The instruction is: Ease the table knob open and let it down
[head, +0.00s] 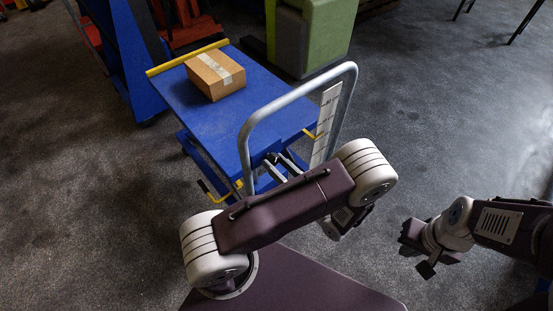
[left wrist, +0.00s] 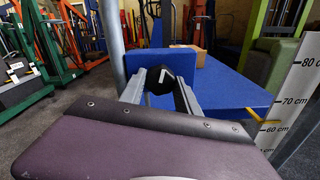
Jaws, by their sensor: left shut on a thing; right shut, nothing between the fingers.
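The blue lift table (head: 190,100) stands ahead of me with its platform raised above the floor. It also shows in the left wrist view (left wrist: 225,92). My left gripper (head: 283,163) reaches to the handle end of the table. In the left wrist view its fingers (left wrist: 160,88) are closed around a black knob (left wrist: 159,80) in front of a blue upright plate. The fingers hide part of the knob, and its turn cannot be read. My right gripper (head: 416,250) is shut and empty, over the floor at the right, apart from the table.
A cardboard box (head: 215,73) sits on the platform. A grey tubular handle (head: 295,95) arches over the near end. A white height scale (head: 327,125) stands beside it, showing 60 to 80 cm in the left wrist view (left wrist: 297,90). Open floor lies left and right.

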